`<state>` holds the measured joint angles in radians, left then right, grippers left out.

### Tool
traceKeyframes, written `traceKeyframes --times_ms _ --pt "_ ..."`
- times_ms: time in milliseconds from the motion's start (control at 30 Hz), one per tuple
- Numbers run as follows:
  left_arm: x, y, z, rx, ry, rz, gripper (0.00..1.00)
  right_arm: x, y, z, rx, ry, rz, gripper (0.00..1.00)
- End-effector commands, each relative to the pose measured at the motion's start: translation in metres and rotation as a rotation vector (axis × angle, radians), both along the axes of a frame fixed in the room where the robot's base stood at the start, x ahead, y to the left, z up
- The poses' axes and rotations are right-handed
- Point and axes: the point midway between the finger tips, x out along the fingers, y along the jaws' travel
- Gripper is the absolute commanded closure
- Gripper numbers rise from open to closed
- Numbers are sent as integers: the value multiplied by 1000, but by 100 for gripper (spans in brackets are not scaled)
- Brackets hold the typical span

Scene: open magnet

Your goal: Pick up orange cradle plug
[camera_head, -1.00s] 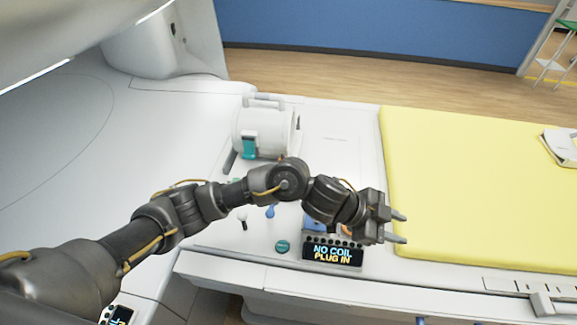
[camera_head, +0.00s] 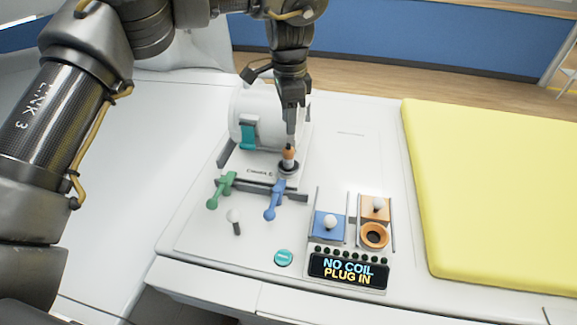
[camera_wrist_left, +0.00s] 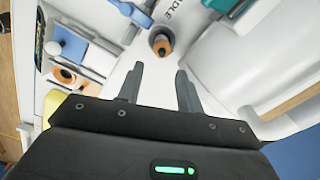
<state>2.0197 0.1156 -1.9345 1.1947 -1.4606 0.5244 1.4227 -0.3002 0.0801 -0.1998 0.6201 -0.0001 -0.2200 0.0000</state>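The orange plug (camera_head: 288,157) stands upright in a dark ring at the right end of the cradle (camera_head: 262,168), in front of the white coil. It has a black tip, and it also shows in the left wrist view (camera_wrist_left: 161,43). My left gripper (camera_head: 291,132) points down, just above and behind the plug in the head view. In the left wrist view its two fingers (camera_wrist_left: 158,75) are apart with nothing between them, and the plug lies beyond their tips. I do not see my right gripper.
A green lever (camera_head: 221,190) and a blue lever (camera_head: 275,200) stand in front of the cradle. Right of them are a blue slider block (camera_head: 329,225), an orange socket (camera_head: 374,235) and a display (camera_head: 348,271) reading "NO COIL PLUG IN". A yellow pad (camera_head: 490,190) lies at right.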

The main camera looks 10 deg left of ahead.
Motion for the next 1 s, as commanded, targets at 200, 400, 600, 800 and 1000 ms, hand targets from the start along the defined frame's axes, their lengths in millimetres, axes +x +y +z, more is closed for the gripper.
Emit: traceKeyframes --times_ms 200,400,600,800,1000 --pt "-1 1 -24 0 5 -2 64 -2 0 3 0 2 0 100" --pt "0 1 -50 0 2 -2 64 -2 0 7 0 2 0 100" --pt "0 2 -56 -1 1 -1 64 -2 0 7 0 2 0 100" --pt "1 3 -75 2 4 -1 64 -1 0 21 0 2 0 100" --pt "2 4 -103 0 2 -1 64 -1 0 27 0 1 0 100"
